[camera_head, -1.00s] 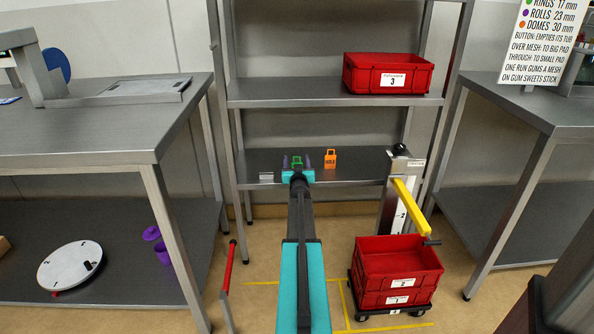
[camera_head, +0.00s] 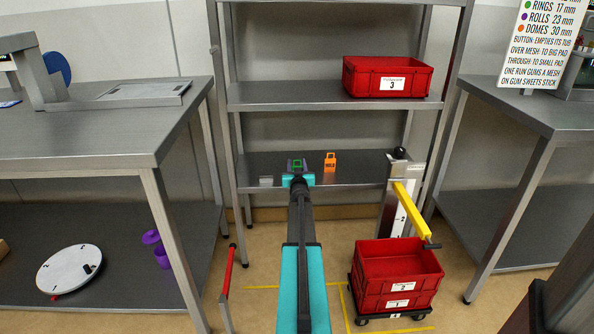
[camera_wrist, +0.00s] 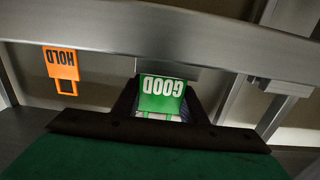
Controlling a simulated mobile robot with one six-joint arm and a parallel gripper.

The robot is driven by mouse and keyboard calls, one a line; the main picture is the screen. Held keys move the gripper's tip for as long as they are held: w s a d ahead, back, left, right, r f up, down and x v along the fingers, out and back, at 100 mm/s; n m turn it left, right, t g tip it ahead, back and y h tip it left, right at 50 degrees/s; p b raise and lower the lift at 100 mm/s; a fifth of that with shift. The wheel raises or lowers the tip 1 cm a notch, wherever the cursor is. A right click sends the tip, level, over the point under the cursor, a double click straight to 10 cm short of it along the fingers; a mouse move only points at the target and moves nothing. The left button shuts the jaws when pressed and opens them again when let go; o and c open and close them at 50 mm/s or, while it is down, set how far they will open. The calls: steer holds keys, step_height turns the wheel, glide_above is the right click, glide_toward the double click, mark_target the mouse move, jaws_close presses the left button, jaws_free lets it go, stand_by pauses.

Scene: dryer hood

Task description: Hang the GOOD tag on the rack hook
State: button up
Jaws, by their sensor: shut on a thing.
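The green GOOD tag (camera_head: 297,164) stands at the middle shelf of the rack; in the wrist view it shows upside down (camera_wrist: 161,95), with its white lettering facing the camera. My gripper (camera_head: 297,166) is shut on it, with a finger at each side. I cannot tell whether the tag still touches the shelf. The orange HOLD tag (camera_head: 330,162) stands just right of it on the same shelf; the wrist view also shows it (camera_wrist: 61,66). A small grey piece sticks out from the rack's left post (camera_head: 214,49); I cannot tell whether it is the hook.
A small pale block (camera_head: 266,181) is at the shelf's front edge, left of my gripper. A red crate (camera_head: 388,77) sits on the shelf above. A lift post with a yellow arm (camera_head: 411,203) and stacked red crates (camera_head: 398,275) stand at right. Steel tables flank the rack.

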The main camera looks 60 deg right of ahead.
steer(key=shift+r+p, duration=0.35)
steer(key=shift+r, duration=0.6)
step_height(320, 180, up, 2)
steer(key=shift+a+r+p, duration=0.1)
steer(key=shift+p, duration=0.4)
steer(key=p+v, duration=0.2)
steer(key=v, duration=1.4)
steer(key=shift+r, duration=0.5)
